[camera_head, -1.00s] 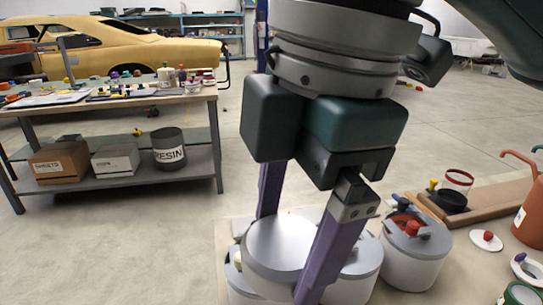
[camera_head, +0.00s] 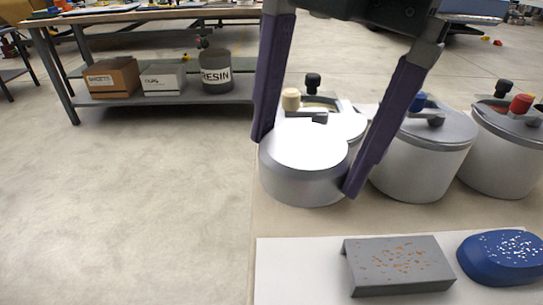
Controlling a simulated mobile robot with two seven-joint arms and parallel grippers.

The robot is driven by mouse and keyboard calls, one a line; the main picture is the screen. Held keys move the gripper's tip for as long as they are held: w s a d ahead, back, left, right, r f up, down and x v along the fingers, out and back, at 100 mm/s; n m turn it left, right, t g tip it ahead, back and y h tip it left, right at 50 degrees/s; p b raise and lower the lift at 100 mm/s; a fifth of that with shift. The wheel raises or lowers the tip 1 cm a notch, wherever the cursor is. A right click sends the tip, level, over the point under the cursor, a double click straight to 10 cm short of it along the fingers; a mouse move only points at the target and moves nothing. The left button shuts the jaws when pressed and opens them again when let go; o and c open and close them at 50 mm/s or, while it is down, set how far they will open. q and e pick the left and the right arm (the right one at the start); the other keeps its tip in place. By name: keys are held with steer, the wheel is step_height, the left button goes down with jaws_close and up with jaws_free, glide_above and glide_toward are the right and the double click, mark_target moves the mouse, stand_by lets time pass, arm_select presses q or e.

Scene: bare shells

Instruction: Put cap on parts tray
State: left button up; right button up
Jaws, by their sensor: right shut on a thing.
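My right gripper (camera_head: 308,165) comes down from the top with two long purple fingers. It is shut on a round, flat-topped grey metal piece (camera_head: 303,185), which looks like the cap, one finger at each side. Its top is bright with glare. I cannot tell how far its underside is above the surface. A white flat surface (camera_head: 300,280) at the bottom, possibly the parts tray, bears a grey channel-shaped block (camera_head: 398,265) with orange specks and a blue rounded block (camera_head: 500,257) with white specks. My left gripper is not in view.
Grey round pots (camera_head: 420,170) (camera_head: 505,150) stand right of the gripper; a further lidded one (camera_head: 345,123) is partly hidden behind the held piece. A workbench (camera_head: 150,95) with boxes and a resin can (camera_head: 216,72) stands at the back left. The floor at left is clear.

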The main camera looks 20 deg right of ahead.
mark_target(331, 180)
step_height(331, 180, down, 16)
steer(key=b, duration=0.4)
steer(key=shift+f, duration=0.25)
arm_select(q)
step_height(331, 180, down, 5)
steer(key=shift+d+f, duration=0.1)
arm_select(e)
steer(key=shift+r, duration=0.1)
steer(key=o, duration=1.2)
steer(key=shift+c, duration=0.2)
steer(key=r+p, duration=0.1)
steer(key=r, duration=0.3)
steer(key=d+r+p, duration=0.1)
steer(key=r, duration=0.3)
steer(key=d+r+p, duration=0.1)
steer(key=r, duration=0.3)
steer(key=shift+s+p, duration=0.35)
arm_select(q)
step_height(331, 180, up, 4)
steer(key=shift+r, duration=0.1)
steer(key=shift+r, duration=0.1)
arm_select(e)
steer(key=shift+a, duration=0.1)
